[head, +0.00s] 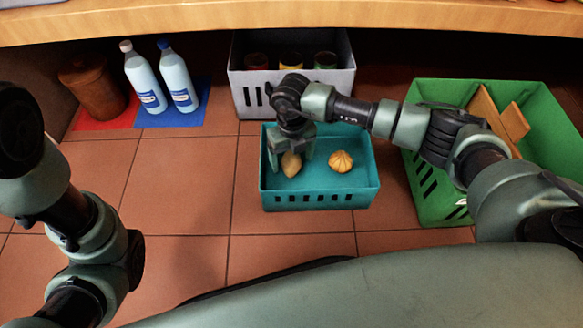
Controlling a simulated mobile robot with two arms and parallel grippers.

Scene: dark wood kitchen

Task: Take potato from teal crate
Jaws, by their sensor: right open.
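The teal crate (315,198) stands on the tiled floor in the middle of the head view. Inside it, a tan, oval potato (291,163) lies on the left side. A rounder, ridged orange-yellow item (340,161) lies to its right, apart from it. My right gripper (290,155) reaches down into the crate at the potato, with its fingers open on either side of it. Whether the fingers touch the potato cannot be told. My left arm shows at the left edge, but its gripper is not in view.
A grey-white crate (290,78) with several cans stands behind the teal one. A green crate (440,205) with wooden boards stands right, under my right arm. Two bottles (146,80) and a brown pot (93,88) stand back left. The floor left of the teal crate is clear.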

